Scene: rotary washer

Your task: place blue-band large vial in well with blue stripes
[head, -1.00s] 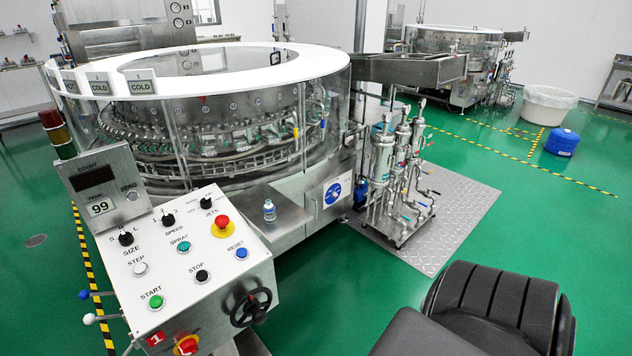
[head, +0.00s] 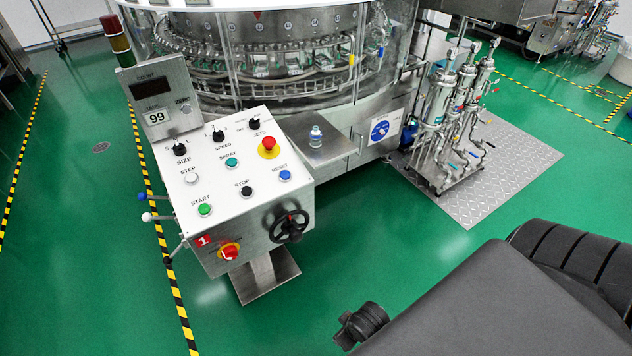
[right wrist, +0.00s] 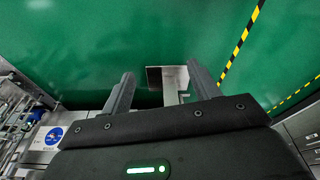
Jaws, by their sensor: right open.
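The vial (head: 315,136) is small and clear with blue on it. It stands upright on the steel shelf (head: 338,147) at the front of the washer, right of the control panel. The washer's ring of wells (head: 235,75) shows behind clear panels. A small blue mark (head: 381,52) shows at its right side, but I cannot make out stripes on any well. My right gripper (right wrist: 159,75) is open and empty in the right wrist view, its fingers apart over the floor. My right arm fills the lower right of the head view. My left gripper is not in view.
The control panel (head: 225,165) with knobs, buttons and a handwheel (head: 289,227) stands left of the shelf. Pipes and filter cylinders (head: 437,100) stand on a metal floor plate (head: 500,175) to the right. Green floor (head: 370,225) lies open in front.

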